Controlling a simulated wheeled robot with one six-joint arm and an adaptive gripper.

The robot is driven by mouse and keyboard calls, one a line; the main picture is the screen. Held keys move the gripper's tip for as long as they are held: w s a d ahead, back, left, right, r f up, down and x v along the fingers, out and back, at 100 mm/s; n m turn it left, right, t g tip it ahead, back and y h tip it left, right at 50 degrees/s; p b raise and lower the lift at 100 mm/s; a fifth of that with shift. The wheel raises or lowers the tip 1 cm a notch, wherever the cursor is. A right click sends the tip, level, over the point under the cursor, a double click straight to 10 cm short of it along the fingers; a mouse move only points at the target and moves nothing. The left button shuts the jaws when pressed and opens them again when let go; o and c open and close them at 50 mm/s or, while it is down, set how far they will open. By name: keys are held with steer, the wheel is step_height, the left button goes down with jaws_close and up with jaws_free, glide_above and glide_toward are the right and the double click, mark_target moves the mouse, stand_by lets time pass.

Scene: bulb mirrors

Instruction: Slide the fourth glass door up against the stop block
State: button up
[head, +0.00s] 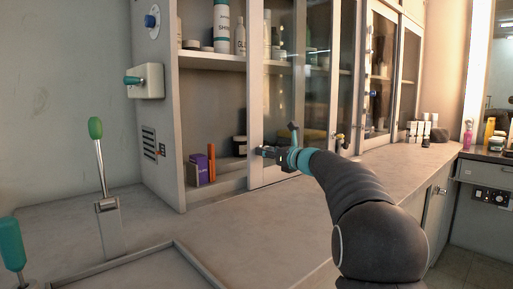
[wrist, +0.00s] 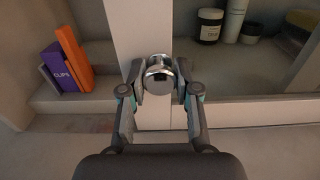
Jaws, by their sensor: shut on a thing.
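The nearest sliding glass door (head: 256,95) has a pale frame and stands in the cabinet front, with the cabinet's left part open beside it. I cannot tell its number from the view. My gripper (head: 262,152) is at the door's left upright, low on the frame. In the wrist view, my gripper (wrist: 161,84) has its fingers on both sides of a round chrome knob (wrist: 160,74) on the pale upright (wrist: 150,25) and is shut on it. A gap lies between the door's left edge and the cabinet's left wall (head: 170,120). I cannot make out a stop block.
A purple box (head: 200,169) and an orange box (head: 212,162) stand in the opening left of the door. Bottles (head: 222,25) stand on the upper shelf. A green-tipped lever (head: 97,150) rises at the left. The counter (head: 235,225) before the cabinet is mostly clear.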

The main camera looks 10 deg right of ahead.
steer(key=shift+w+d, duration=0.25)
steer(key=shift+d, duration=0.25)
steer(key=o, duration=1)
steer(key=shift+o, duration=0.2)
steer(key=v, duration=1.2)
steer(key=shift+a, duration=0.1)
